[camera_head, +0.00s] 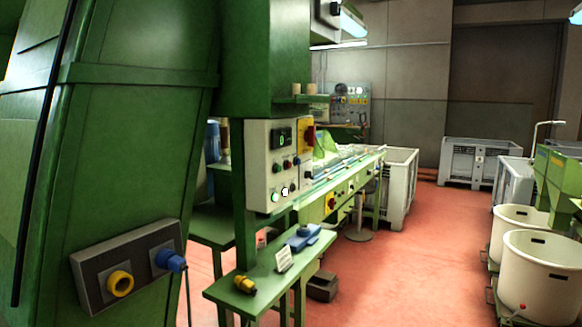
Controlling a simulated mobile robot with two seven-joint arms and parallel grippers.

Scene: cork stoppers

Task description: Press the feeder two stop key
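A cream control panel (257,180) is mounted on a green post left of the middle. It has a small green-lit display (281,138), a red switch on a yellow plate (306,137), a row of small coloured buttons below the display, and lit buttons near its bottom edge. The labels are too small to read, so I cannot tell which key is the feeder two stop key. Neither of my grippers is in view.
A green machine housing with a grey socket box (96,290) fills the left. A green shelf (262,284) below the panel carries a yellow plug, a blue item and a small sign. White tubs (545,270) stand at right. Red floor (420,260) between is clear.

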